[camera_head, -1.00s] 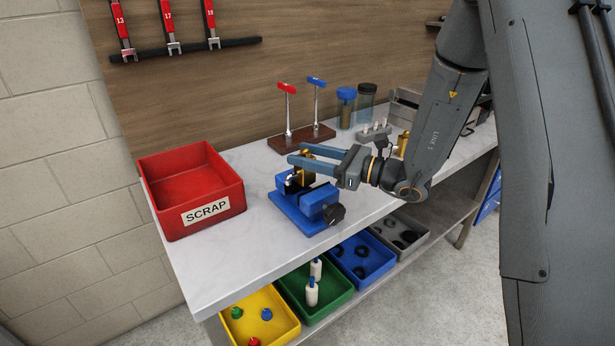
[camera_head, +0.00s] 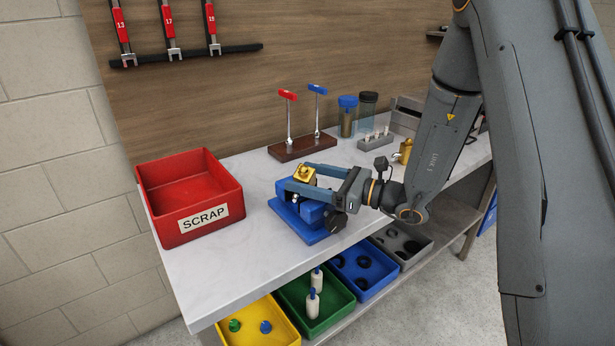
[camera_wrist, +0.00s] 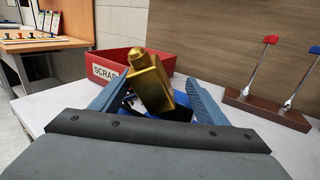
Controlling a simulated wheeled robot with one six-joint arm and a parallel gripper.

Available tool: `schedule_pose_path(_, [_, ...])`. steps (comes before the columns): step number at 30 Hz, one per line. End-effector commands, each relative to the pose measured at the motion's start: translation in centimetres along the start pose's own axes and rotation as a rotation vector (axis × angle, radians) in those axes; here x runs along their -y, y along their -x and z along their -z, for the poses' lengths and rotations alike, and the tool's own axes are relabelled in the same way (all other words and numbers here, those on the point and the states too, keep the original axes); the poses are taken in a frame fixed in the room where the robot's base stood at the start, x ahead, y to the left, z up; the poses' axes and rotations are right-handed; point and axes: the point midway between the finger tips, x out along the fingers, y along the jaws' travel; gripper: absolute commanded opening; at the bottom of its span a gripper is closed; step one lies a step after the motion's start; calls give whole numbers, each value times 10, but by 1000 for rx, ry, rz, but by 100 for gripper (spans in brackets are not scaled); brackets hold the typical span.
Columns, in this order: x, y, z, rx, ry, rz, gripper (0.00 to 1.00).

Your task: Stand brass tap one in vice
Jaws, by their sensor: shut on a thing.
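A brass tap (camera_head: 304,173) is between the fingers of my gripper (camera_head: 298,179), over the blue vice (camera_head: 314,211) on the bench. In the wrist view the brass tap (camera_wrist: 150,85) leans to the left between my two blue-grey fingers, its narrower knob end up. My gripper is shut on it. The tap's lower end is hidden, so I cannot tell whether it touches the vice jaws. The vice shows only in part behind the tap in the wrist view. Another brass piece (camera_head: 406,150) stands farther right on the bench.
A red SCRAP bin (camera_head: 190,225) stands left of the vice. A wooden stand (camera_head: 300,147) with red- and blue-handled tools, jars (camera_head: 347,118) and a grey block (camera_head: 375,142) are behind. Coloured bins, including a green one (camera_head: 336,309), sit on the shelf below.

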Motion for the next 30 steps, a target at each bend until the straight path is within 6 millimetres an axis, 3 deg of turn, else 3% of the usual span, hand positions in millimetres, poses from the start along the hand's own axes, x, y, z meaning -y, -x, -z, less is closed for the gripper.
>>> schedule_pose_path(20, [3, 2, -3, 4, 6, 4, 63])
schedule_pose_path(26, [4, 29, -2, 3, 6, 6, 63])
schedule_pose_path(30, [4, 59, -2, 4, 6, 7, 63])
